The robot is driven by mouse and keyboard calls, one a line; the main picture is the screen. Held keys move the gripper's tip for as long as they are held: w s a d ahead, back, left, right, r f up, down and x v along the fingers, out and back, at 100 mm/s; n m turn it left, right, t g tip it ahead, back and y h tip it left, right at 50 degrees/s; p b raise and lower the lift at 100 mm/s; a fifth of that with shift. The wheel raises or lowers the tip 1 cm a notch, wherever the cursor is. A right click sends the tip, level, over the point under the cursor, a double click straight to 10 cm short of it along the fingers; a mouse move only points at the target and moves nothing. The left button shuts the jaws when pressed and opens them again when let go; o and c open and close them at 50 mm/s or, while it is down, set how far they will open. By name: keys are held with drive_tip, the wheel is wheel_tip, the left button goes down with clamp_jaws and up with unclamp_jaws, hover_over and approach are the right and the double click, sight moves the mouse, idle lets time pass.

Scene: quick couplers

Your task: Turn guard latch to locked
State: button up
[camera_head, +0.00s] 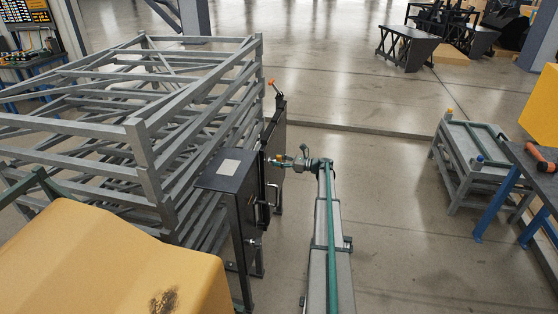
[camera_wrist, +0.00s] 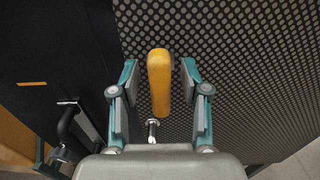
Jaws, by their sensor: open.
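A yellow-orange handle (camera_wrist: 159,78), which looks like the guard latch, stands out in front of a dark perforated panel (camera_wrist: 240,60) in the wrist view. My gripper (camera_wrist: 159,68) is open, with one teal-and-grey finger on each side of the handle and a visible gap on both sides. A small metal bolt or pin (camera_wrist: 152,130) shows below the handle. In the head view my gripper (camera_head: 282,161) is at the right face of a dark cabinet (camera_head: 226,178). The handle is small there and partly hidden by the gripper.
A black pull handle (camera_wrist: 68,125) is left of my gripper in the wrist view. A lever with an orange tip (camera_head: 271,83) stands on the cabinet's far side. Grey stacked frames (camera_head: 140,150) stand left. A low trolley (camera_head: 470,145) is right, with open floor between.

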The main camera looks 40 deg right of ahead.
clamp_jaws()
idle(0.3)
drive_tip(key=shift+f+n+b, duration=0.1)
drive_tip(key=shift+n+b, duration=0.2)
drive_tip(key=shift+b, duration=0.35)
drive_tip(key=n+b, duration=0.1)
drive_tip(key=b, duration=0.1)
drive_tip(key=n+b, duration=0.2)
drive_tip(key=b, duration=0.1)
drive_tip(key=shift+a+f, duration=0.15)
drive_tip(key=shift+f, duration=0.1)
drive_tip(key=n+b, duration=0.5)
drive_tip(key=b, duration=0.2)
drive_tip(key=shift+s+a+f+n+b, duration=0.1)
drive_tip(key=shift+s+n+b, duration=0.05)
drive_tip(key=shift+n+b, duration=0.2)
drive_tip(key=n+b, duration=0.4)
drive_tip(key=b, duration=0.1)
drive_tip(key=shift+a+f+n, duration=0.1)
drive_tip(key=shift+n, duration=0.25)
drive_tip(key=n+b, duration=0.4)
drive_tip(key=shift+b, duration=0.35)
drive_tip(key=shift+r, duration=0.2)
